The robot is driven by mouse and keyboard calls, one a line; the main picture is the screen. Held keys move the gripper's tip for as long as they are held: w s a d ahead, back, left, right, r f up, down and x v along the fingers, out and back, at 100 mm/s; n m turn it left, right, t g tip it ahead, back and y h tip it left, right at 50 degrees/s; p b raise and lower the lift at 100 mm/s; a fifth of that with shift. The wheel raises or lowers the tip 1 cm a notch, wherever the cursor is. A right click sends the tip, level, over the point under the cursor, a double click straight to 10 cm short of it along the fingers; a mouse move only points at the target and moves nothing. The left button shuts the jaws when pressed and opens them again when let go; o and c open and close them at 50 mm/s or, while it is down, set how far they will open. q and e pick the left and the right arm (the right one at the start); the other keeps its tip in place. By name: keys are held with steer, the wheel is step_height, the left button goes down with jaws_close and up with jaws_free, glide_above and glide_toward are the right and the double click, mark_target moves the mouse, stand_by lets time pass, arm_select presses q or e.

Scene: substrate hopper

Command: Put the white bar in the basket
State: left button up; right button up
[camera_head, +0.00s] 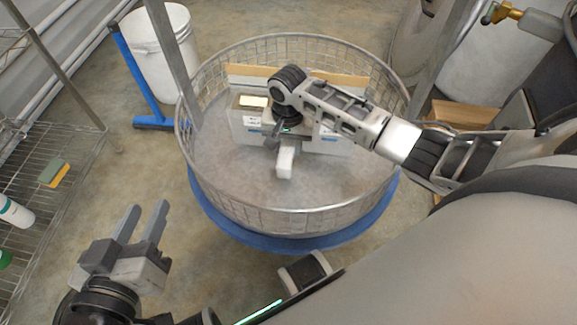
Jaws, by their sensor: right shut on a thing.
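The white bar (285,163) is inside the round wire basket (290,216), over the bare front part of its floor. My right gripper (287,143) reaches in from the right, points down and is shut on the bar. The gripper hides the bar's far end, and I cannot tell whether the bar touches the basket floor. My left gripper (141,226) is open and empty, outside the basket at the lower left.
White boxes (246,122) with brown cardboard stand at the back of the basket. A blue ring (300,243) lies under it. A wire shelf (48,165) with a sponge (54,173) and a bottle (15,212) is at left. A white bucket (160,50) stands behind.

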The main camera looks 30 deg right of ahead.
step_height(320, 180, down, 3)
steer(key=shift+f+b, duration=0.1)
steer(key=shift+b, duration=0.4)
steer(key=shift+f, duration=0.55)
step_height(320, 180, down, 4)
steer(key=b, duration=0.2)
steer(key=shift+r+b, duration=0.15)
steer(key=shift+b, duration=0.15)
arm_select(q)
steer(key=shift+w+d+r+n+t+h, duration=0.15)
steer(key=shift+d+r+n+t+h, duration=0.5)
steer(key=shift+h, duration=0.25)
steer(key=shift+a, duration=0.1)
arm_select(e)
steer(key=o, duration=1)
steer(key=shift+o, duration=0.2)
